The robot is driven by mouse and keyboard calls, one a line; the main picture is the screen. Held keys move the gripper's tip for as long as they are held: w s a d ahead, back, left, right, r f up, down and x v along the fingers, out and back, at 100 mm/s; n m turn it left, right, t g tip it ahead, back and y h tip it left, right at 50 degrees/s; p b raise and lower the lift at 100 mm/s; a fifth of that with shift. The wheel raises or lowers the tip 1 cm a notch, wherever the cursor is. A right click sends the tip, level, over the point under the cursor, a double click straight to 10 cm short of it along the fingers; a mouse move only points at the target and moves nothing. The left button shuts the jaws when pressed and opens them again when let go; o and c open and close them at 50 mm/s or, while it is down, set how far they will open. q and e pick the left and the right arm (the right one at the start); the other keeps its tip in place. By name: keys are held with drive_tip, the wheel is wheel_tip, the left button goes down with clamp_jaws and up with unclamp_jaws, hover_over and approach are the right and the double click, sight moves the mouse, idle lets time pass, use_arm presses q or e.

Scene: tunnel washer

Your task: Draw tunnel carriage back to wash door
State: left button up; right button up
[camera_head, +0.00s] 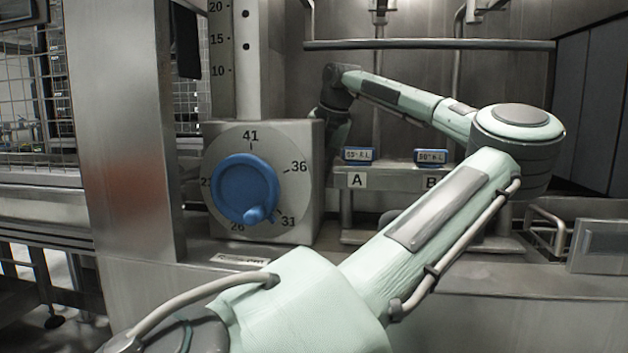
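I cannot pick out the tunnel carriage or the wash door for certain in this view. One mint-green arm of mine comes in from the lower left, bends at the right and reaches back leftward to the rear; I take it as the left arm. Its dark end, with my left gripper (329,125), is beside the upper right edge of the grey dial housing (308,165) and looks partly hidden behind it. The fingers are not clear, and I see nothing held. My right gripper is out of view.
The housing bears a blue knob (240,187), its handle low between 26 and 31. A numbered scale column (233,60) rises behind. A ledge (385,180) carries two small blue displays above labels A and B. A horizontal bar (430,44) crosses above. A steel post (125,130) stands left.

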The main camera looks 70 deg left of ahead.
use_arm(q)
drive_tip(key=shift+o, duration=0.8)
drive_tip(key=shift+s+d+r+p, duration=0.25)
drive_tip(key=shift+d+r, duration=0.15)
drive_tip(key=shift+r, duration=0.4)
drive_tip(key=shift+s+d+r+p, duration=0.25)
drive_tip(key=shift+d+r, duration=0.2)
drive_tip(key=shift+r, duration=0.3)
drive_tip(key=shift+s+d+r+p, duration=0.15)
drive_tip(key=shift+d+r+p, duration=0.2)
drive_tip(key=shift+r, duration=0.45)
drive_tip(key=shift+d, duration=0.1)
drive_tip(key=shift+s, duration=0.1)
